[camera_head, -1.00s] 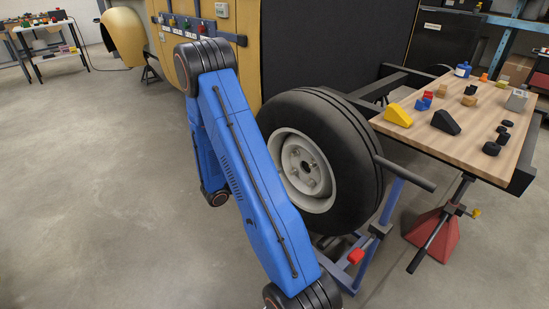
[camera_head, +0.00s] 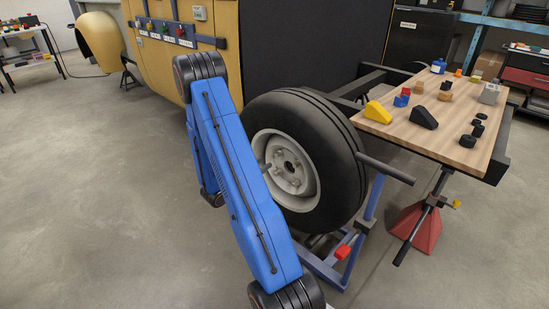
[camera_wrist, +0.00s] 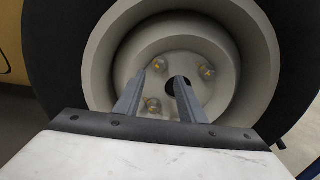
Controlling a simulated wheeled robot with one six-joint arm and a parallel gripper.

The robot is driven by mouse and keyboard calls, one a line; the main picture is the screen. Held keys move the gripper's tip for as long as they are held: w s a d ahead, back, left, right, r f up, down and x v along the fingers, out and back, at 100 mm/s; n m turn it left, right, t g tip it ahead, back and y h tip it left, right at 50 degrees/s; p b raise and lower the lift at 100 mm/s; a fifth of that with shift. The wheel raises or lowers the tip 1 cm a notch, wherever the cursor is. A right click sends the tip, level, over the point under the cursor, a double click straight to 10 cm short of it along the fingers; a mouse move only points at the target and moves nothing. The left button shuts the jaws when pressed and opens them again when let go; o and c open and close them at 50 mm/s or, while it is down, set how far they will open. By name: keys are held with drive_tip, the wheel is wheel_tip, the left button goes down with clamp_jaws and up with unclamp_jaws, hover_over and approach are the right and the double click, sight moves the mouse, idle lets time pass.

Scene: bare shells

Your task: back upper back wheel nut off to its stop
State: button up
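The back wheel (camera_head: 345,160) is a black tyre on a light grey rim, upright on a blue stand in the head view. Its rim (camera_wrist: 100,65) fills the wrist view, with a dark centre hole and three yellowish nuts showing: one upper left (camera_wrist: 159,65), one upper right (camera_wrist: 207,71), one lower left (camera_wrist: 152,104). I cannot tell which one is the upper back nut. My gripper (camera_wrist: 160,80) is open, its two grey fingers pointing at the hub, with nothing held between them. Contact with the wheel cannot be judged. My blue arm hides the gripper in the head view.
A wooden table (camera_head: 452,148) with a yellow wedge (camera_head: 378,112), a black wedge (camera_head: 423,117) and several small parts stands right of the wheel. A bar (camera_head: 388,170) and a red-tipped stand (camera_head: 343,252) are close to the tyre.

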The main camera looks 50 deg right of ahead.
sight(276, 156)
drive_tip(key=d, duration=0.5)
drive_tip(key=s+d, duration=0.1)
drive_tip(key=d, duration=0.2)
drive_tip(key=shift+d, duration=0.3)
clamp_jaws()
